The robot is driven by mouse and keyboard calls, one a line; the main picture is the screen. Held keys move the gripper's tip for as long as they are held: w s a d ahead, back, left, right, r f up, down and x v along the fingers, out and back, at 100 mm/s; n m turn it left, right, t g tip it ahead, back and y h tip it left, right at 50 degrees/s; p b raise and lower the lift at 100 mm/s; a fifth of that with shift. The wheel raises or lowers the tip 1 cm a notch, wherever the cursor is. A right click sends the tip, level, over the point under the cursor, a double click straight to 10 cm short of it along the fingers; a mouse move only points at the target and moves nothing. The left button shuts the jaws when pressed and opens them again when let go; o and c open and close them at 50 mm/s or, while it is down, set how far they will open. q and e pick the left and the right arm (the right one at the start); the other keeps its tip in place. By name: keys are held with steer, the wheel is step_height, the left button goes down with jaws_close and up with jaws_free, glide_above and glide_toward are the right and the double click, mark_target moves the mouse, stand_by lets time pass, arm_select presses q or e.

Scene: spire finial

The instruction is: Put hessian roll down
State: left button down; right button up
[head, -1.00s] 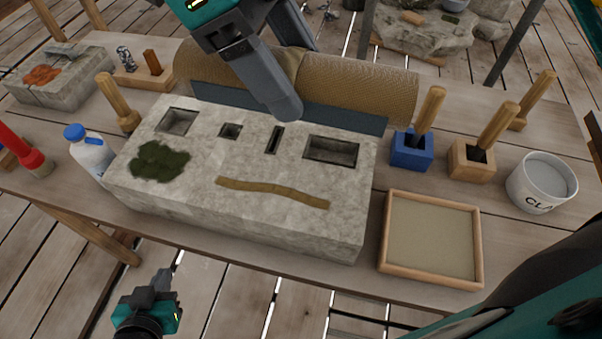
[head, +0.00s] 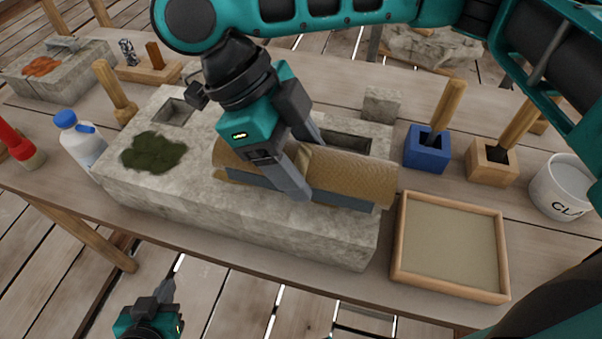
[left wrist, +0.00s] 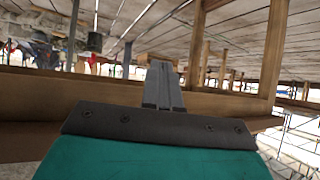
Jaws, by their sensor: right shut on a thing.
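The hessian roll (head: 352,177) is a tan woven cylinder with a blue-grey strip along its lower front. In the head view it lies across the front right part of the pale stone block (head: 235,218), covering part of the block's top. Whether it touches the block or hangs just above it, I cannot tell. My right gripper (head: 307,170) is shut on the roll's middle, with one finger in front and the other behind. My left gripper (head: 166,290) is empty and low in front of the table; its fingers are together in the left wrist view (left wrist: 162,85).
A sand-filled wooden tray (head: 450,245), a blue tool holder (head: 427,149), a wooden tool holder (head: 491,162) and a white clay tub (head: 562,188) stand right of the block. A bottle (head: 82,143) stands left. A small stone cube (head: 381,104) sits behind.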

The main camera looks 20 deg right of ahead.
step_height(320, 180, down, 3)
steer(key=shift+b, duration=0.35)
arm_select(q)
steer(key=shift+w+d+r, duration=0.15)
steer(key=shift+w+d, duration=0.2)
steer(key=shift+w, duration=0.05)
arm_select(e)
steer(key=shift+f, duration=0.15)
steer(key=o, duration=1.4)
arm_select(q)
steer(key=shift+a, duration=0.1)
steer(key=shift+s, duration=0.1)
arm_select(e)
steer(key=p+v, duration=0.3)
steer(key=v, duration=0.8)
steer(key=shift+d, duration=0.1)
steer(key=shift+w+a+r, duration=0.15)
steer(key=shift+a+r, duration=0.1)
steer(key=shift+r, duration=0.25)
arm_select(q)
steer(key=shift+s+a+r, duration=0.2)
steer(key=shift+r, duration=0.25)
steer(key=shift+s+a+r, duration=0.15)
steer(key=shift+a+r, duration=0.05)
steer(key=shift+r, duration=0.25)
